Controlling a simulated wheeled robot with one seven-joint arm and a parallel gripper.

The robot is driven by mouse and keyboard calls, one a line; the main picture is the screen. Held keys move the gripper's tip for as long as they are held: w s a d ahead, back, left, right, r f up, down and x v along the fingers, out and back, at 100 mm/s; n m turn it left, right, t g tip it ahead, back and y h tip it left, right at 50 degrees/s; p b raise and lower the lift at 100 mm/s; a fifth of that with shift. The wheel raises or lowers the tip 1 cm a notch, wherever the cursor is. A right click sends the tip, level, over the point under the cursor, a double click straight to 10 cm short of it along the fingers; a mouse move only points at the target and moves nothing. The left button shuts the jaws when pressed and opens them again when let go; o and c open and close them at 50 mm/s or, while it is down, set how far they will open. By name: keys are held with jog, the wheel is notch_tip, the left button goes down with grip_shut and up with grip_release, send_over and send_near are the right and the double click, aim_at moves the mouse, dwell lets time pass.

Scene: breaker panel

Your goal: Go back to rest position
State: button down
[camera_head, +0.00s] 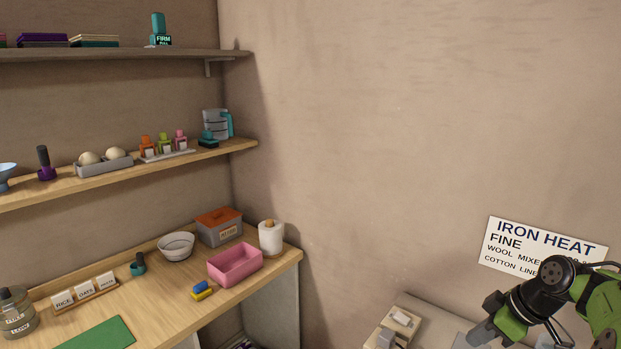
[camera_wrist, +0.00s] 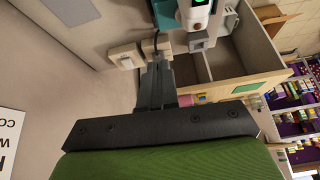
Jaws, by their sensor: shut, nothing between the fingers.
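My gripper (camera_wrist: 157,66) shows in the wrist view, its two dark fingers pressed together with nothing between them. The fingertips point toward a pale switch-like block (camera_wrist: 125,56) on the wall, with a dark cord beside it. The picture does not settle whether they touch it. In the head view my arm reaches in from the lower right edge, in front of the corner of a wall sign (camera_head: 520,243).
Pale boxes (camera_head: 400,318) sit low, left of my arm in the head view. A wooden counter (camera_head: 150,310) with a pink bin (camera_head: 235,264) and shelves stand at the left. A white device (camera_wrist: 197,14) with a green light is near the fingers. The middle wall is bare.

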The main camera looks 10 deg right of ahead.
jog(key=s+a+r+m+h, duration=0.1)
jog(key=s+a+r+m, duration=0.15)
jog(key=a, duration=0.65)
jog(key=s+a+r+m+h, duration=0.15)
jog(key=a+r, duration=0.25)
jog(key=a, duration=0.6)
jog(key=s+a+f+m+t+h, duration=0.1)
jog(key=s+a+m, duration=0.2)
jog(key=s, duration=1.2)
jog(key=a, duration=0.3)
jog(key=shift+a+m, duration=0.15)
jog(key=shift+m, duration=0.25)
jog(key=shift+f, duration=0.1)
